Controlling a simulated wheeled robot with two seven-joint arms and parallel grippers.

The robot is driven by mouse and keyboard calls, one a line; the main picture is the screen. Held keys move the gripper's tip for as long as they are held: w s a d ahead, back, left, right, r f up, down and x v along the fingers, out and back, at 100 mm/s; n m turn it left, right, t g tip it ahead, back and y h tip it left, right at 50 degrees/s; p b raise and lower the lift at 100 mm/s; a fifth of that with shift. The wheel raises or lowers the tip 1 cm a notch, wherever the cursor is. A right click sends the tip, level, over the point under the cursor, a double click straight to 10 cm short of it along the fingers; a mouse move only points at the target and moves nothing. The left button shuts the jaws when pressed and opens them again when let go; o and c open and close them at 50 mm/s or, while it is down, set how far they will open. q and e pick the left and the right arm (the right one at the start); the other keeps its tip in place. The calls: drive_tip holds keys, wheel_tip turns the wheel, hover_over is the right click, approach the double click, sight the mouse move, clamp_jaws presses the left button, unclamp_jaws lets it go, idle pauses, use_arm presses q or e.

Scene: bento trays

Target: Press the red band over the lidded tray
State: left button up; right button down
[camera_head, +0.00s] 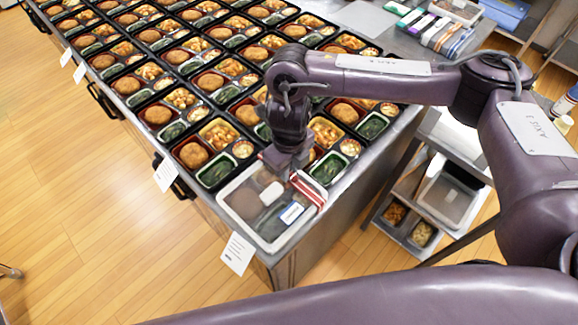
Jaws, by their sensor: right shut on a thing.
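The lidded tray (238,203) sits at the near corner of the steel table, with a clear lid and white and blue labels on top. The red band (308,188) shows as a red and white strip at the tray's right end. My right gripper (288,170) points down at the tray's far edge, beside the band's upper end. It is shut on the red band, though its fingertips are partly hidden by the wrist. I cannot tell how far the band goes around the tray. My left gripper is out of view.
Rows of open bento trays (187,139) fill the table behind the lidded tray. Boxes and bands (440,32) lie at the back right. A steel cart (455,145) with food containers stands right of the table. Paper tags (237,254) hang from the table's left edge.

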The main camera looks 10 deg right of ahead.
drive_tip(key=c, duration=0.7)
unclamp_jaws()
drive_tip(key=shift+r, duration=0.1)
drive_tip(key=shift+r+p, duration=3.7)
drive_tip(key=shift+r, duration=0.2)
